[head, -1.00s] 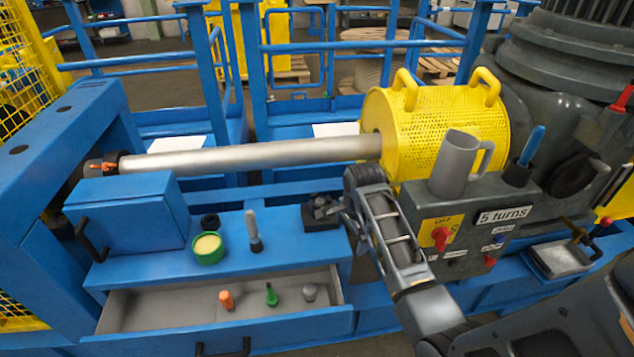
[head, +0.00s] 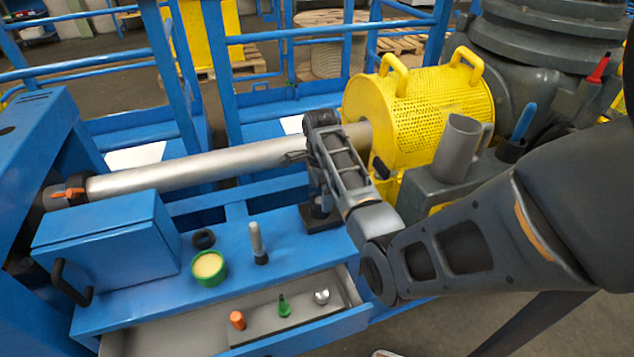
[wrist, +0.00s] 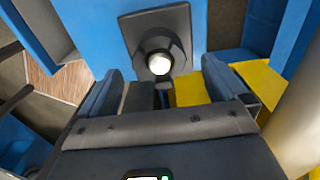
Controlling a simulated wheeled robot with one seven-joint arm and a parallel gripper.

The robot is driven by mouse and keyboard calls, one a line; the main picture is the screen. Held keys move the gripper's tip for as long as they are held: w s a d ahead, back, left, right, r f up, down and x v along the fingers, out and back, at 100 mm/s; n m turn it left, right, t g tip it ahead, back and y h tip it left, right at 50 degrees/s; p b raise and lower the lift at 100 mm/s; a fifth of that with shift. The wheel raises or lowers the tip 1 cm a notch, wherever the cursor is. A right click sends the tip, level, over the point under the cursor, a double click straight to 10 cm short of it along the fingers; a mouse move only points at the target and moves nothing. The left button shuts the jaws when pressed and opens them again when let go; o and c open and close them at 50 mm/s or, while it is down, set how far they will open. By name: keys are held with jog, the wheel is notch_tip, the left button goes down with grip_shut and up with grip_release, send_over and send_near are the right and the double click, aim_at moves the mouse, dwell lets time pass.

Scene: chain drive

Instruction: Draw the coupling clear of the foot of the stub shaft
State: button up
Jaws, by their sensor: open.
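In the wrist view, a dark square block (wrist: 140,27) stands on the blue surface, with a bright round shaft end (wrist: 158,63) in its middle. A dark collar surrounds the bright end; this looks like the stub shaft and coupling, but I cannot tell where the coupling ends and the block begins. My gripper (wrist: 160,76) is open, its fingers apart on either side of the bright end, with nothing held. In the head view the block (head: 326,220) is at the bench's right end, mostly hidden behind my wrist, which stands over it.
A long steel shaft (head: 210,165) runs behind the bench to a yellow perforated guard (head: 415,110). A blue box (head: 110,240), black ring (head: 203,239), green tub (head: 208,268) and upright grey pin (head: 257,240) are on the bench. The drawer (head: 200,335) below is open.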

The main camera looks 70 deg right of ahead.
aim_at(320, 199)
jog(key=shift+f, duration=2.35)
jog(key=shift+c, duration=0.5)
grip_shut()
jog(key=shift+r+p, duration=1.5)
jog(key=shift+r, duration=4.1)
jog(key=shift+r, duration=0.1)
